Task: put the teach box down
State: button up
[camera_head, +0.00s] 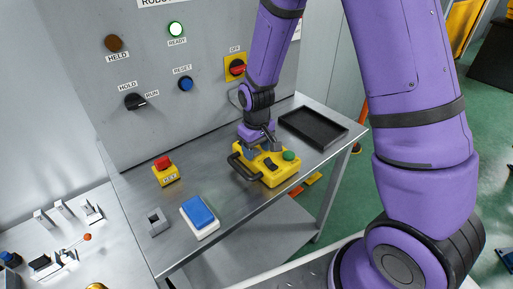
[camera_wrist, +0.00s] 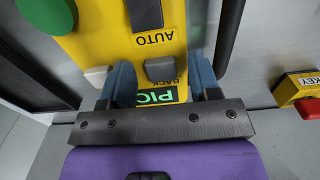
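The teach box (camera_head: 270,170) is yellow, with a green button, dark switches and a black handle on its left side. It is at the table top (camera_head: 225,180), near the front edge and left of the black tray (camera_head: 313,128). I cannot tell whether its underside touches the table. My gripper (camera_head: 262,146) comes down on its back end.
A yellow key box (camera_head: 166,175) with a red button, a blue pad on a white base (camera_head: 199,216) and a grey bracket (camera_head: 157,222) stand to the left. The control panel (camera_head: 205,95) rises behind. Bare table lies between the key box and teach box.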

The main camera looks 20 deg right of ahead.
aim_at(257, 152)
notch_tip(257, 152, up, 12)
jog(key=shift+r, duration=0.2)
dwell(0.6)
jog(key=s+d+r+m+t, duration=0.1)
jog(key=s+d+r, duration=0.1)
jog(key=s+r, duration=0.4)
jog(key=s+d+r+m+t, duration=0.1)
jog(key=s+d+r, duration=0.2)
jog(key=r, duration=0.4)
jog(key=s+d+r+t, duration=0.1)
jog(key=s+r, duration=0.2)
jog(key=s, duration=0.4)
jog(key=s+d+r+m+t, duration=0.1)
jog(key=s+d+r+t, duration=0.1)
jog(key=s, duration=0.5)
jog(key=shift+d+r+m, duration=0.25)
jog(key=shift+r+m, duration=0.05)
jog(key=shift+r, duration=0.4)
jog(key=shift+s, duration=0.1)
